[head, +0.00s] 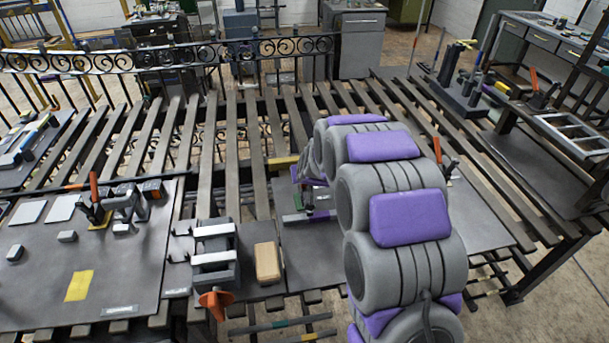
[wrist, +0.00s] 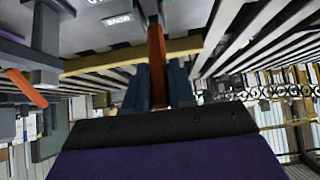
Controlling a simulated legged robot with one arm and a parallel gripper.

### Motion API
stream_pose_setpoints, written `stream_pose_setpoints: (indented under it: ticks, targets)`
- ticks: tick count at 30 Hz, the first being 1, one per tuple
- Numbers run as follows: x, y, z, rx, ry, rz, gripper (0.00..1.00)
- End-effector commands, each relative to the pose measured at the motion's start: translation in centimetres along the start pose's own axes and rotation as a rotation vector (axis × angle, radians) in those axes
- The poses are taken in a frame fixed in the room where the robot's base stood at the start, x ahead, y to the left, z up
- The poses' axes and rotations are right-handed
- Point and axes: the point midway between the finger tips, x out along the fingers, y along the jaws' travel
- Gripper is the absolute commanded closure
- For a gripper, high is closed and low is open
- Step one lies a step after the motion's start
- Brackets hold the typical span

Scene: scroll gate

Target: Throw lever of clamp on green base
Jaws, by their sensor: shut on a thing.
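In the wrist view an orange lever (wrist: 156,55) stands between the two dark fingers of my gripper (wrist: 160,84). The gripper is shut on this lever. The clamp body at the lever's root is cut off by the top edge of that view. In the head view my grey and purple arm covers most of the clamp and the gripper. A small part of a base with green on it (head: 321,212) shows just left of the arm, on the slatted bench. I cannot tell the lever's angle in the head view.
A dark board (head: 130,262) on the left carries another orange-handled clamp (head: 94,200) and small blocks. A grey vise (head: 214,252) and a tan block (head: 267,262) stand near the front. Another orange handle (head: 437,150) shows right of my arm. A scroll-topped railing (head: 150,56) runs behind.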

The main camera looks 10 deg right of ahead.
Motion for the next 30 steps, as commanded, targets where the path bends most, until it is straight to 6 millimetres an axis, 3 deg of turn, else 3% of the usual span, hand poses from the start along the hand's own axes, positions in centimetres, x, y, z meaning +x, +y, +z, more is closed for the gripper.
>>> stream_pose_setpoints:
  ticks: [2,3,9,20,30]
  targets:
    - [0.1,0.0,0.4,0.0,-0.009,-0.001,1.0]
    - [0.1,0.0,0.4,0.0,-0.009,-0.001,0.75]
    - [0.1,0.0,0.3,0.0,-0.008,-0.001,0.56]
    - [-0.5,0.0,0.1,0.0,-0.005,-0.001,0.55]
    - [-5.5,0.0,-0.1,-0.001,-0.003,0.0,0.55]
